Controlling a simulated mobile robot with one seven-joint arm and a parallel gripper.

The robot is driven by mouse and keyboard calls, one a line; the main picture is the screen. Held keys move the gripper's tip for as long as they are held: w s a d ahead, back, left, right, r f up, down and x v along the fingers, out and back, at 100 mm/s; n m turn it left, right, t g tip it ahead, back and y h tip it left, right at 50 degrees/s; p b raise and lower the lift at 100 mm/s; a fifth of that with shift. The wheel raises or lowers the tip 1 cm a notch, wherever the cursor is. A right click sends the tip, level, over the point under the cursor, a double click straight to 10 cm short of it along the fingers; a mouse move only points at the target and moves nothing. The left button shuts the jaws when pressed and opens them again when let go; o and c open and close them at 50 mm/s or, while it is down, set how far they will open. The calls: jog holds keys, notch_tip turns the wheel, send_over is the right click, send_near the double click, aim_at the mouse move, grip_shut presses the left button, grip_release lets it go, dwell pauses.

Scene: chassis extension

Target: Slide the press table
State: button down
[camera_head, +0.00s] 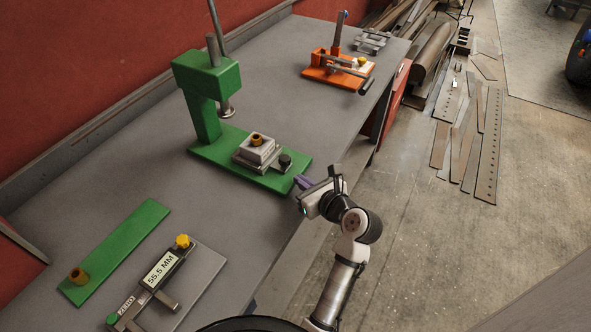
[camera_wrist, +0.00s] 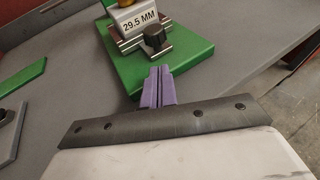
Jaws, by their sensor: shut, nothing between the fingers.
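A green press (camera_head: 207,90) stands on the grey workbench, with its column at the left and its base reaching toward the bench's front edge. The press table (camera_head: 256,152), a small metal sliding block with a brass piece on top, sits on rails on the green base. A black knob (camera_head: 285,161) is at its near end. In the wrist view the table's label (camera_wrist: 139,20) reads 29.5 MM, above the black knob (camera_wrist: 154,38). My gripper (camera_head: 301,182) has purple fingers (camera_wrist: 158,72), shut and empty, just short of the green base's near end, apart from the knob.
A digital gauge reading 55.5 MM (camera_head: 160,268) lies on a grey plate at the lower left, beside a green strip (camera_head: 115,253) with a brass piece. An orange fixture (camera_head: 338,70) stands farther back. Bare bench lies between the press and the orange fixture.

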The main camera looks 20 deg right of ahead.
aim_at(273, 162)
jog(key=shift+w+a+r+p, duration=0.1)
jog(key=shift+w+a+p, duration=0.1)
jog(key=shift+w, duration=0.6)
jog(key=shift+w+a+p, duration=0.15)
jog(key=shift+w+p, duration=0.05)
jog(key=shift+w, duration=0.6)
jog(key=w+a, duration=0.1)
jog(key=w, duration=0.1)
jog(key=w+a, duration=0.1)
jog(key=a, duration=0.1)
jog(key=shift+w, duration=0.4)
jog(key=shift+s+d, duration=0.1)
